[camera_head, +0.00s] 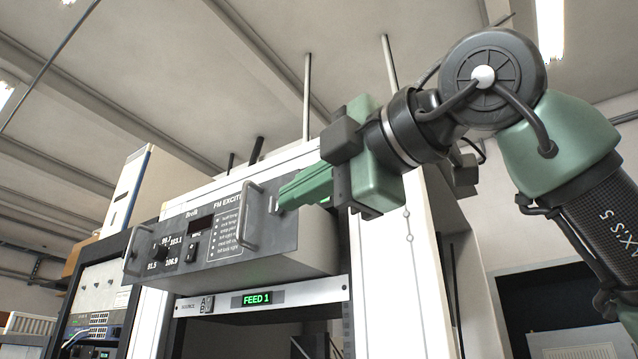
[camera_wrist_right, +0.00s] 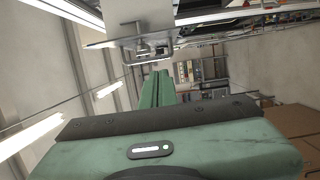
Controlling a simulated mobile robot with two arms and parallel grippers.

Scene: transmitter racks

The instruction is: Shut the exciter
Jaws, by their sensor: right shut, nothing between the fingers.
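The FM exciter (camera_head: 225,232) is a dark grey drawer unit with a knob, frequency numbers, a small display and a handle at each end. It juts forward out of the rack (camera_head: 390,290) in the head view. My right gripper (camera_head: 279,205) is shut and empty, its green fingertips at the right end of the exciter's front, close to the right handle (camera_head: 249,217). I cannot tell whether they touch the panel. In the right wrist view the shut fingers (camera_wrist_right: 156,88) point away from the camera, below a grey metal panel (camera_wrist_right: 140,47). My left gripper is not in view.
Below the exciter is a source strip (camera_head: 262,298) reading FEED 1, with an open bay under it. Another rack with blue-cabled equipment (camera_head: 92,318) stands at the left. A dark doorway (camera_head: 560,305) is at the right. Cardboard boxes (camera_wrist_right: 292,125) show in the wrist view.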

